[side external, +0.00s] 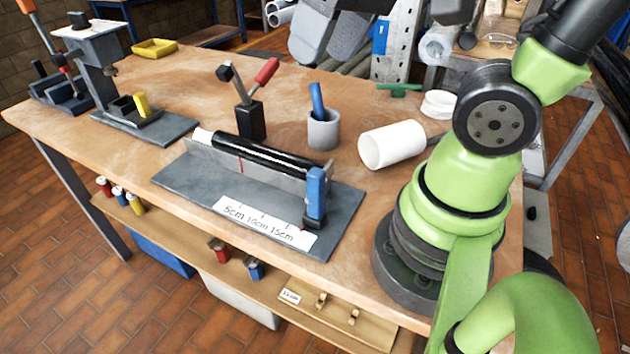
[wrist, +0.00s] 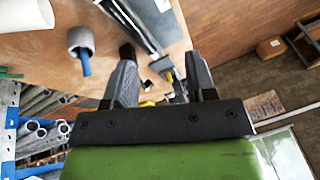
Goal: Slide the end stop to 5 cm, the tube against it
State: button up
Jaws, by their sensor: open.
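The end stop (side external: 316,190) is a blue upright block with a dark foot, at the right end of a grey rail fixture (side external: 180,178). It stands to the right of the 15cm mark on the white scale (side external: 262,225). The black tube (side external: 262,154), white at its left end, lies along the rail. Its right end is near the stop; I cannot tell whether they touch. My gripper (wrist: 160,55) shows in the wrist view, open and empty, with part of the fixture (wrist: 130,18) beyond its jaws. My jaws are out of frame in the side view.
Behind the rail stand a black block with a red-handled lever (side external: 252,118) and a grey cup (side external: 323,130) holding a blue item. A white cylinder (side external: 392,144) lies right of the cup. Bench space before the white cylinder is clear.

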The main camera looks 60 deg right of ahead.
jog(key=w+f+n+g, duration=0.2)
jog(key=w+f+g, duration=0.2)
jog(key=f+g, duration=0.1)
jog(key=n+g+h, duration=0.1)
jog(key=g+h, duration=0.1)
jog(key=g, duration=0.1)
send_near(313, 171)
jog(key=f, duration=0.1)
jog(key=shift+g, duration=0.3)
jog(key=x, duration=1)
jog(key=shift+f, duration=0.2)
grip_shut()
